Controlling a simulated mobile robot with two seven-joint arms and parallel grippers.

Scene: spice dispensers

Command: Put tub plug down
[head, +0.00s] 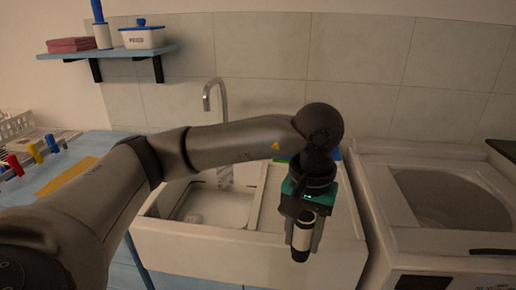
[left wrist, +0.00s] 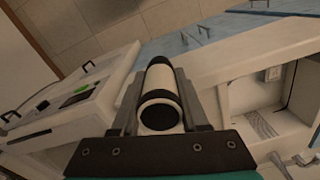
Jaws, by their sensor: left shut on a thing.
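My left gripper (head: 304,232) is shut on a white cylinder with black bands, the only held thing and so taken as the tub plug (head: 303,229). It hangs in front of the drainboard side of the white sink (head: 195,243). In the left wrist view the tub plug (left wrist: 161,78) lies lengthwise between the two dark fingers of the left gripper (left wrist: 162,95), its round black-rimmed end facing the camera. I cannot tell from these views whether it touches anything below. My right gripper is not in view.
A tap (head: 222,95) stands behind the sink basin. A white top-opening machine (head: 440,240) stands at the right. A blue counter (head: 95,143) at the left holds coloured-handled items. A wall shelf (head: 108,52) carries a white container (head: 143,38).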

